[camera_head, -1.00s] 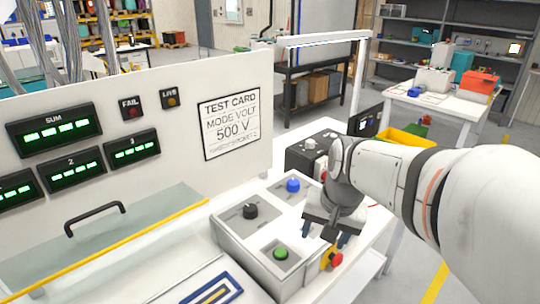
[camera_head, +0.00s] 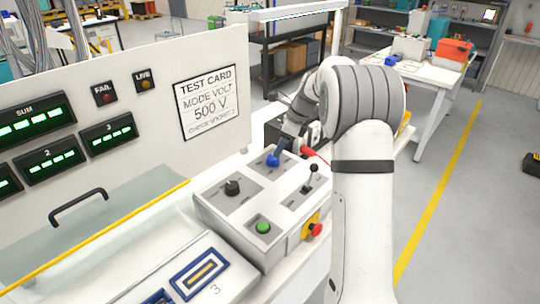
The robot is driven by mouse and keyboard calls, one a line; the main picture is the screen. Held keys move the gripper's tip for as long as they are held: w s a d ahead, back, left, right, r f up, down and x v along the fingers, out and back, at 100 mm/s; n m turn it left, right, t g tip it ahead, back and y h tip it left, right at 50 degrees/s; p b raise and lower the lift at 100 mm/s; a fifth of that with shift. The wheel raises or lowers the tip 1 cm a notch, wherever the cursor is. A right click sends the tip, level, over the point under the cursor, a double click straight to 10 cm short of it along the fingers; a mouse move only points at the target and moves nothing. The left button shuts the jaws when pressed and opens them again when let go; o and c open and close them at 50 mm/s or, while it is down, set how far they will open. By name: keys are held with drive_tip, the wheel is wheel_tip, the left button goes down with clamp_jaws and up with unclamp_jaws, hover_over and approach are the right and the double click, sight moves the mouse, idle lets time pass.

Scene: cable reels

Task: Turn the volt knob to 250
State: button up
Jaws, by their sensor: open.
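A grey control box (camera_head: 212,212) carries a black knob (camera_head: 232,187) on its left panel and a blue knob (camera_head: 272,161) on its back panel. No label tells me which is the volt knob, and no scale is readable. The other finger is mostly hidden by my arm. The test card (camera_head: 207,102) on the white panel reads MODE VOLT 500 V.
The box also has a black-tipped lever (camera_head: 312,172), a green button (camera_head: 263,227) and a red stop button (camera_head: 316,230) on its side. A red handle-like part (camera_head: 314,155) is near my gripper. A clear cover (camera_head: 110,220) with a black handle lies left.

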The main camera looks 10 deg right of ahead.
sight(273, 160)
drive_tip(key=x, duration=0.5)
drive_tip(key=shift+a+f, duration=0.15)
drive_tip(key=shift+f, duration=0.2)
drive_tip(key=shift+c, duration=0.5)
